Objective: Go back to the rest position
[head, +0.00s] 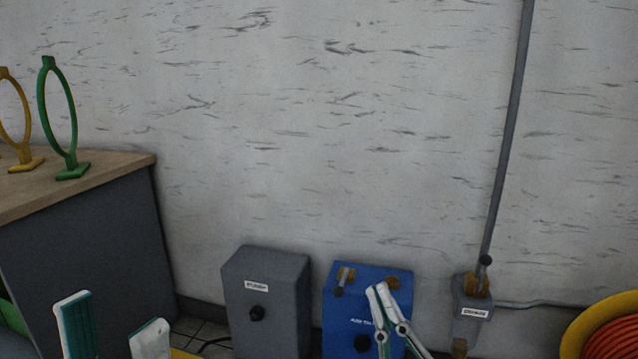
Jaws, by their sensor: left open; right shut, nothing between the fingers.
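My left gripper (112,335) is at the bottom left, its two white and teal fingers apart with nothing between them. My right gripper (379,292) is at the bottom centre-right, its fingers together and empty. Its fingertips overlap the front of the blue box (345,318) in this view; I cannot tell whether they touch it. The blue box has a dark knob low on its front and brass-coloured fittings on top. Most of both arms is out of view below.
A grey box (265,300) with a knob stands left of the blue box. A counter (100,177) at left holds a green ring stand (70,120) and a yellow one (17,120). A grey post (507,130) and an orange coil (612,338) are at right. A wall is behind.

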